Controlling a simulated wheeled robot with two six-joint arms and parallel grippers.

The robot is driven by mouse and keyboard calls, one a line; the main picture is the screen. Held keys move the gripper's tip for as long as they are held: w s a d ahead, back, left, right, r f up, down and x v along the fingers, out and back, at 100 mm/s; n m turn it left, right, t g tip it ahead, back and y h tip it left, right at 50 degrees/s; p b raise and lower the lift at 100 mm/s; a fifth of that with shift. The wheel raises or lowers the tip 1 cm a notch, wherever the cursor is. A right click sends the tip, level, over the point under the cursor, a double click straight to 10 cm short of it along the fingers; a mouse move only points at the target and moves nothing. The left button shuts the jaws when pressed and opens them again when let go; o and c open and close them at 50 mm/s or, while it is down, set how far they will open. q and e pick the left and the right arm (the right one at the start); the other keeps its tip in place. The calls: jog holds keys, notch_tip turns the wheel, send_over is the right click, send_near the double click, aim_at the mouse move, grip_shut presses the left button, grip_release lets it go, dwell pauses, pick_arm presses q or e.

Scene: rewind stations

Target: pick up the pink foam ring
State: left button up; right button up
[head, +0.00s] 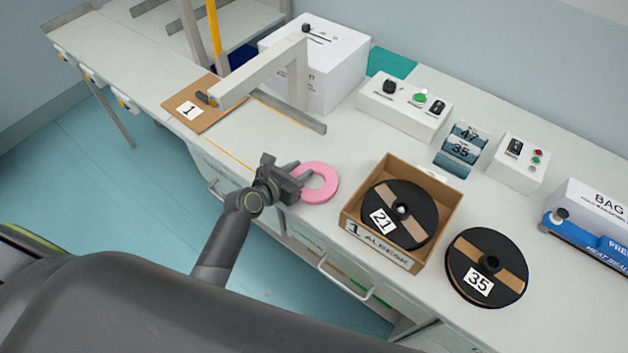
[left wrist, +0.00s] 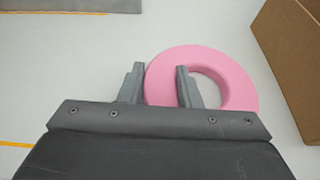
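The pink foam ring (head: 322,184) lies flat on the pale bench top, left of the cardboard box. My left gripper (head: 300,172) is at the ring's left side. In the left wrist view its two fingers (left wrist: 160,84) stand apart, one outside the ring's left edge and one over or in its hole, with the ring's left band between them. I cannot tell whether the fingers touch the foam. My right gripper is not in view.
A cardboard box (head: 352,205) holding a black reel labelled 21 (head: 425,215) stands right of the ring. Another reel labelled 35 (head: 508,262) lies further right. A grey bracket (head: 262,72) rises behind left. The bench's front edge runs close by my left gripper.

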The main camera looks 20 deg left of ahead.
pick_arm(q)
jog(key=c, duration=0.4)
